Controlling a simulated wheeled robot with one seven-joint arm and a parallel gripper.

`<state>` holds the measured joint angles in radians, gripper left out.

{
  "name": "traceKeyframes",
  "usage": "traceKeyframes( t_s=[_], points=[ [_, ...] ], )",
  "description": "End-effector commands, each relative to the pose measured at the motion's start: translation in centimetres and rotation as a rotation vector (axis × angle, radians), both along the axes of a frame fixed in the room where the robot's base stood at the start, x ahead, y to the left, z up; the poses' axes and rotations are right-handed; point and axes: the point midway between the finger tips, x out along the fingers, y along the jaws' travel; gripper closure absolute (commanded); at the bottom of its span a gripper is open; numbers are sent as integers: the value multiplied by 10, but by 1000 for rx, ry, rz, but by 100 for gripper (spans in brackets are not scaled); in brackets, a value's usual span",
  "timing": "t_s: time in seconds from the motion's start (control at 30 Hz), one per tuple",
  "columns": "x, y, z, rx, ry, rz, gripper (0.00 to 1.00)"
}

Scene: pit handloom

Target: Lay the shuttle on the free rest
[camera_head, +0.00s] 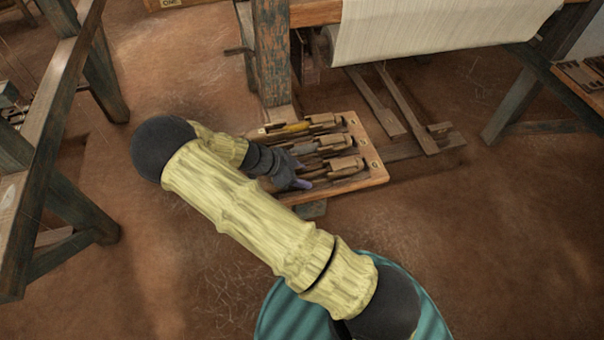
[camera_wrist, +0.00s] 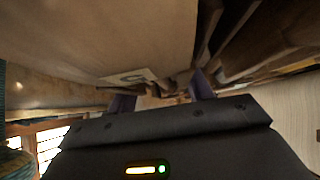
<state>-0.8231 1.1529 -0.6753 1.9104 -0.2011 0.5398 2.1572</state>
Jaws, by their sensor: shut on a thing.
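A wooden tray (camera_head: 375,176) lies on the floor, with several boat-shaped shuttles on its rests. One shuttle has yellow yarn (camera_head: 291,129), one has a grey middle (camera_head: 331,142), and one brown shuttle (camera_head: 345,165) lies nearest me. My gripper (camera_head: 299,183) is low at the tray's near left side, its purple fingertips beside the nearest shuttle. In the wrist view the fingers (camera_wrist: 162,97) stand apart with a small brown piece between them. The gripper is shut on a shuttle, mostly hidden by the hand and arm. I cannot tell which rest is free.
A blue-green loom post (camera_head: 272,55) stands just behind the tray, with pale cloth (camera_head: 430,28) above right. Wooden treadles (camera_head: 405,108) lie right of the tray. A timber frame (camera_head: 60,130) stands at the left. The floor at the lower right (camera_head: 490,240) is clear.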

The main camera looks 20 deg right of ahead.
Motion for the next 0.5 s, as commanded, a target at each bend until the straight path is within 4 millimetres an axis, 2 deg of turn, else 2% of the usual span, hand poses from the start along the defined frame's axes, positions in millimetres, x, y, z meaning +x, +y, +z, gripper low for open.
traceKeyframes(
  t_s=[0.1, 0.13, 0.2, 0.5],
  points=[
    [0, 0, 0, 0, 0, 0, 84],
    [0, 0, 0, 0, 0, 0, 43],
    [0, 0, 0, 0, 0, 0, 30],
    [0, 0, 1, 0, 0, 0, 27]
  ],
)
